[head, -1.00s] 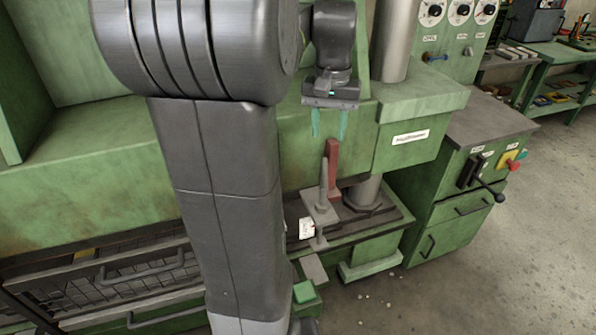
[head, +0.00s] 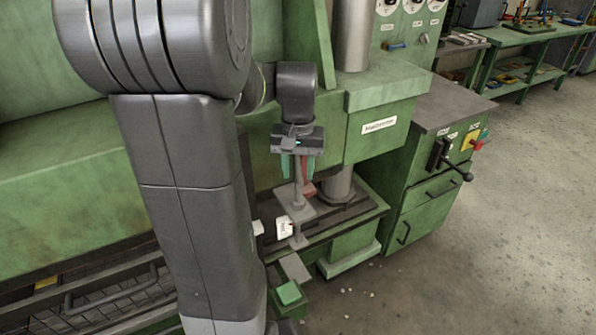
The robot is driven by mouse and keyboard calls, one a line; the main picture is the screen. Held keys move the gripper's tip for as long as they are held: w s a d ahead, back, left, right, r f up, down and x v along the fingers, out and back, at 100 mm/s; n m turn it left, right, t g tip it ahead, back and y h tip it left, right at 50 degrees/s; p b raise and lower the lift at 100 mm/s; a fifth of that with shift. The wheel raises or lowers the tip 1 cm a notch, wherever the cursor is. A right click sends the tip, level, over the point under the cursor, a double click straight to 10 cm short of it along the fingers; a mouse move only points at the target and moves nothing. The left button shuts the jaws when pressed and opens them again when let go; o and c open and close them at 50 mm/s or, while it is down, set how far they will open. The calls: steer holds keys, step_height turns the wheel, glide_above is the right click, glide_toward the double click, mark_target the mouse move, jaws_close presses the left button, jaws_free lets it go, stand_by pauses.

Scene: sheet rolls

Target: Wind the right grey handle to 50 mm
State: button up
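The grey handle (head: 298,179) is a thin upright post on a grey block (head: 294,210) at the machine's low bed. A white label (head: 284,227) with print too small to read sits at the block's left side. My gripper (head: 298,170) points down over the handle with its two teal fingers apart. The post's top shows between the fingers in the picture; I cannot tell whether they touch it. A dark red upright piece (head: 309,188) stands just behind, partly hidden by my gripper. No second grey handle is clearly visible; my arm covers the area to the left.
A thick grey column (head: 338,185) stands right of the handle, under a green housing (head: 379,128). A green cabinet (head: 424,205) with a dark lever (head: 456,172) is further right. Open floor (head: 480,270) is at the right.

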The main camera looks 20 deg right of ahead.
steer(key=shift+f, duration=0.35)
jaws_close()
steer(key=shift+m, duration=0.3)
steer(key=m+p, duration=0.2)
steer(key=m, duration=0.3)
steer(key=shift+r, duration=0.1)
steer(key=m+p, duration=0.1)
steer(key=m, duration=0.3)
steer(key=shift+m+p, duration=0.45)
steer(key=shift+m, duration=1.45)
